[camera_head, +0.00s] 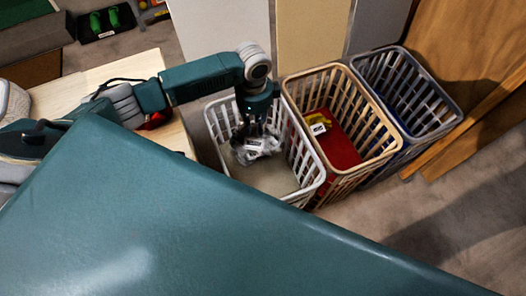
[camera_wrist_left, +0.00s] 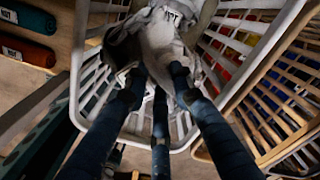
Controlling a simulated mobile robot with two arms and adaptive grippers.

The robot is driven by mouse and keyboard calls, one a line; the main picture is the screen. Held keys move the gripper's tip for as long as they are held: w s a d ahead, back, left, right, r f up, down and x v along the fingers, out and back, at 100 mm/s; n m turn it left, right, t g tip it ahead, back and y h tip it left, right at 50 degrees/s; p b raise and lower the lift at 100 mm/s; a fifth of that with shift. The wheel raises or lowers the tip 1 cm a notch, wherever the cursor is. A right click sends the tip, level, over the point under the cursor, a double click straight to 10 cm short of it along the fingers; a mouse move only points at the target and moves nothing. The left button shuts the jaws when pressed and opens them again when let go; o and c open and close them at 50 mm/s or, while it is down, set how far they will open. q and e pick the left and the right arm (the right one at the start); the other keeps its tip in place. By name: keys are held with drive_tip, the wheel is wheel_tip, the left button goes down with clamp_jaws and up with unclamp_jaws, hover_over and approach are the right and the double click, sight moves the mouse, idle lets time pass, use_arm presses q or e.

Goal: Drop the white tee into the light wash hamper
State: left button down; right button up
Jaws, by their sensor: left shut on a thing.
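The white tee (camera_head: 256,147) is a crumpled pale bundle with a printed label. My left gripper (camera_head: 256,122) is shut on it, pointing down inside the opening of the white hamper (camera_head: 302,190). In the left wrist view the tee (camera_wrist_left: 165,40) hangs between the dark fingers of my left gripper (camera_wrist_left: 156,85), with the white hamper's slatted wall (camera_wrist_left: 222,50) around it. The hamper's pale floor shows below the tee in the head view. Whether the tee touches the floor or walls, I cannot tell. My right gripper is not in view.
A tan hamper (camera_head: 373,158) with red and yellow clothes stands right of the white one. A grey hamper (camera_head: 445,128) with something blue stands beyond it. A wooden table (camera_head: 140,68) is at the left, with a red item (camera_head: 155,121) on it. A wooden panel (camera_head: 470,50) stands at the right.

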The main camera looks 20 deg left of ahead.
use_arm(q)
drive_tip(key=shift+f, duration=0.4)
drive_tip(key=c, duration=1.4)
unclamp_jaws()
wheel_tip(320, 180, up, 12)
